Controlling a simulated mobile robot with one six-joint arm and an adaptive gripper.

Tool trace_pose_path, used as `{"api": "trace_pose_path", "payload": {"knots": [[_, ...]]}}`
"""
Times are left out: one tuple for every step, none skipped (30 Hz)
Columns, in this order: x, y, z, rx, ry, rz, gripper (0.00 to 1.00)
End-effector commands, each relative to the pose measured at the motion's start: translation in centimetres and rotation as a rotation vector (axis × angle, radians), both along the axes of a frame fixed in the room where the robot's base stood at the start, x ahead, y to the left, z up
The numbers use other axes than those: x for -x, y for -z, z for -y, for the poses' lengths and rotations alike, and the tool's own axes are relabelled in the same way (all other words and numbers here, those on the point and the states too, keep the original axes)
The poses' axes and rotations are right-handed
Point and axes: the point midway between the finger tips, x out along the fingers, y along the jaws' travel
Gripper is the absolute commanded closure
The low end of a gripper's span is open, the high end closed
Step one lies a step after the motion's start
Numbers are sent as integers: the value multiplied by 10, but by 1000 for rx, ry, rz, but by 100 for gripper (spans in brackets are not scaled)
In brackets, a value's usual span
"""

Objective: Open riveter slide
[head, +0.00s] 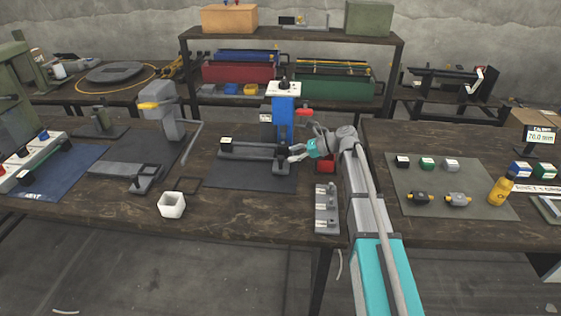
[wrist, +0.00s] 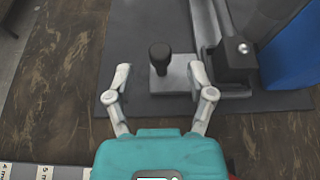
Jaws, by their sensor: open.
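The rivet press (head: 283,125) stands at the middle of the table, with a blue column and a white top. A low grey slide rail (head: 250,149) runs along its base. In the wrist view a black knob (wrist: 160,55) stands upright on a grey block (wrist: 175,76), which I take to be the slide's handle. My gripper (wrist: 160,74) is open, its two fingers spread to the left and right of the knob. I see no contact with the knob. In the head view my gripper (head: 293,153) is at the press's right side, and the knob is hard to make out there.
A dark mat (head: 235,175) lies under the press. A grey labelled strip (head: 326,208) lies in front of my gripper. A red block (head: 326,162) sits close by my wrist.

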Motion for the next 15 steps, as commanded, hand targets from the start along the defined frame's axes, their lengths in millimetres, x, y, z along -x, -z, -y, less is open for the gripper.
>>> {"api": "trace_pose_path", "payload": {"knots": [[0, 6, -8, 0, -2, 0, 30], [0, 8, -11, 0, -2, -1, 30], [0, 10, -16, 0, -2, -1, 30], [0, 11, -20, 0, -1, 0, 30], [-1, 12, -24, 0, -1, 0, 30], [-1, 14, -27, 0, -1, 0, 30], [-1, 15, -30, 0, -1, -1, 30], [-1, 15, -32, 0, -1, -1, 30], [-1, 16, -35, 0, -1, -1, 30], [-1, 17, -37, 0, -1, -1, 30], [-1, 17, -39, 0, 0, -1, 30], [-2, 18, -40, 0, 0, -1, 30], [-2, 18, -41, 0, 0, -1, 30], [-2, 18, -42, 0, 0, -1, 30], [-2, 18, -43, 0, 1, -1, 30]]}}
